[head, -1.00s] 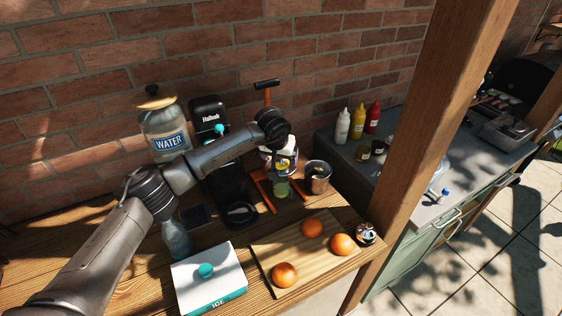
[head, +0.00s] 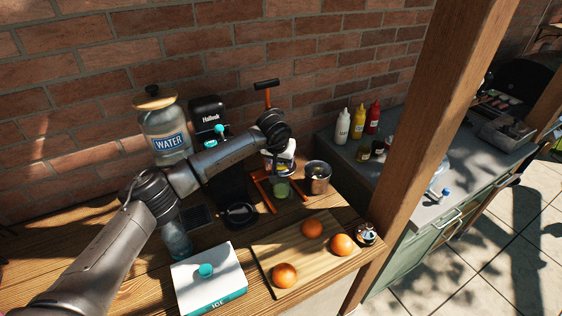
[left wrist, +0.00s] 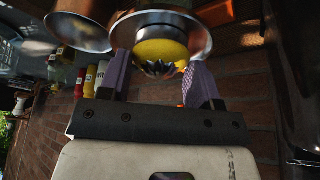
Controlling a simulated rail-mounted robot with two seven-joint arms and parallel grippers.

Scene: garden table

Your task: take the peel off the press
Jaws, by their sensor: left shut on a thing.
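The press (head: 266,188) has an orange frame and a black-handled lever, and stands on the wooden table by the brick wall. My left gripper (head: 281,163) is at the press and partly hides it. In the left wrist view the yellow peel (left wrist: 160,53) sits between the two purple fingers of my left gripper (left wrist: 160,68). The gripper is shut on it. A shiny metal dish of the press (left wrist: 202,40) is right around or behind the peel; I cannot tell if they touch. Dark teeth show at the peel's edge. My right gripper is not in view.
A cutting board (head: 292,262) with three oranges, an ice box (head: 208,285), a black machine (head: 208,112) and a water jar (head: 165,130) crowd the table.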

